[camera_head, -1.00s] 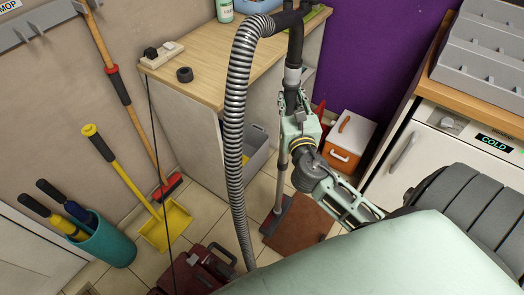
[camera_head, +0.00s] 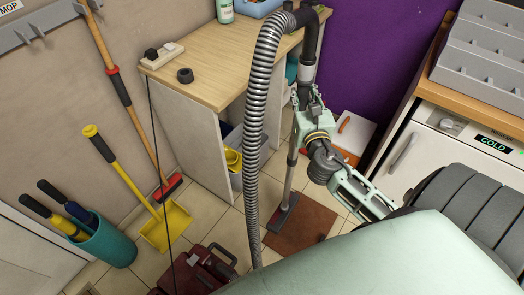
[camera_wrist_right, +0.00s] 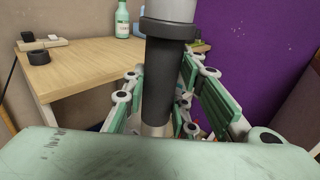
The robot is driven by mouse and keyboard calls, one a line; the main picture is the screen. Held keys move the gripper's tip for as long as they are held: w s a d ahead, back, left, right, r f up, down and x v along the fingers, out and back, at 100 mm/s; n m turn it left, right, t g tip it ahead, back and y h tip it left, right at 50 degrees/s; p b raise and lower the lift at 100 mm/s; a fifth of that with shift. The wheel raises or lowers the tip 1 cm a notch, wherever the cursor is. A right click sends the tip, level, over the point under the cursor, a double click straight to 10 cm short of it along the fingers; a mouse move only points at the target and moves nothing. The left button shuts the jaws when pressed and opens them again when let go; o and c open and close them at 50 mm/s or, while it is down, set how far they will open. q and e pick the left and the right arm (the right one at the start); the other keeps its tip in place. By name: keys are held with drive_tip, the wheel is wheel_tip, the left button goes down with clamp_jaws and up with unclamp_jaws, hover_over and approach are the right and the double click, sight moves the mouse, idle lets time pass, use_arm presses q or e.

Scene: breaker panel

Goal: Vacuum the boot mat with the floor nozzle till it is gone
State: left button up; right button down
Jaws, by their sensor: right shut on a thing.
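The boot mat (camera_head: 308,225) is a flat reddish-brown rectangle on the tiles in the head view, with a small dark spot near its right front edge. The grey floor nozzle (camera_head: 281,214) rests at the mat's left part, at the foot of a thin wand (camera_head: 291,170). My right gripper (camera_head: 307,98) is shut on the dark upper tube of the wand, well above the mat. In the right wrist view the dark tube (camera_wrist_right: 158,85) stands upright between the green finger links. A ribbed grey hose (camera_head: 258,110) arches from the handle down to the floor. My left gripper is not in view.
The dark red vacuum body (camera_head: 207,270) stands in front at left. A wooden-topped bench (camera_head: 215,75) is beside the wand. An orange-and-white box (camera_head: 352,135) stands behind the mat. A white appliance (camera_head: 425,160) is at right. A yellow dustpan (camera_head: 165,225) is at left.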

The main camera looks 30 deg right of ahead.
drive_tip(key=d, duration=0.7)
drive_tip(key=shift+s+d+r, duration=0.15)
drive_tip(key=shift+d+r, duration=0.05)
drive_tip(key=shift+d, duration=0.1)
idle(0.3)
drive_tip(key=shift+h+p, duration=0.3)
drive_tip(key=shift+f+b, duration=2.05)
drive_tip(key=shift+f, duration=0.45)
